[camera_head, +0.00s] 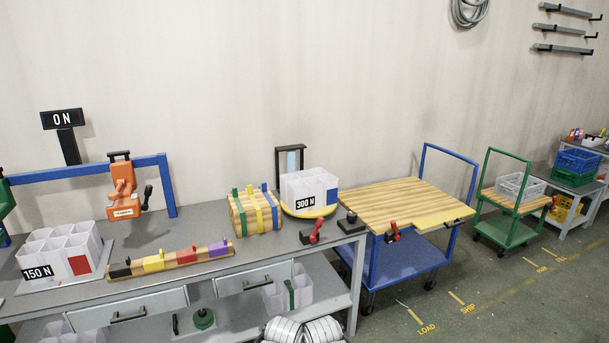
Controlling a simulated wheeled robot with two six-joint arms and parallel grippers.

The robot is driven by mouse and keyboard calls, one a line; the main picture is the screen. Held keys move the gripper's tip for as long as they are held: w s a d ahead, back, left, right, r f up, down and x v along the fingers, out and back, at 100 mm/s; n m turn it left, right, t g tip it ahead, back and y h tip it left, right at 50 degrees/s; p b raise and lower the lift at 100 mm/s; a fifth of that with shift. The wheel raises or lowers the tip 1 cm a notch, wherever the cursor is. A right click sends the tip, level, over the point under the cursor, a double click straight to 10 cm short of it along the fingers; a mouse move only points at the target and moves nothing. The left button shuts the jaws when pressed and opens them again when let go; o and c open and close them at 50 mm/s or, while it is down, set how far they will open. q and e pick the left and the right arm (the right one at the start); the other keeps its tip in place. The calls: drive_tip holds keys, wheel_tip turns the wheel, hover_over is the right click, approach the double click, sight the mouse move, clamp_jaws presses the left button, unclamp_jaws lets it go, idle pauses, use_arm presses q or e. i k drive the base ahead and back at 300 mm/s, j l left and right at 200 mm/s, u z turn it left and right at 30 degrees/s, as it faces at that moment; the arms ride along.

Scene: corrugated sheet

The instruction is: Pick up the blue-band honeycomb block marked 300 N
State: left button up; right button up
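The honeycomb block marked 300 N (309,188) is white with open cells on top and a blue patch on its right face. It sits upright on a round yellow-rimmed base (309,213) at the right end of the grey workbench. A dark frame with a pale blue panel (291,161) stands just behind it. A similar white block marked 150 N (59,252), with a red patch, stands at the bench's left end. Neither of my grippers shows in the head view.
A striped wooden block (255,211) stands close left of the 300 N block. Red-handled (313,232) and black-knobbed (351,219) fixtures are to its right front. A rack of coloured pieces (170,260) lies along the bench front. A wooden-topped blue cart (400,203) stands right of the bench.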

sight(303, 192)
drive_tip(key=i+z, duration=0.1)
drive_tip(key=i, duration=0.85)
drive_tip(key=i+j+z, duration=0.1)
drive_tip(key=i, duration=0.85)
drive_tip(key=j, duration=0.1)
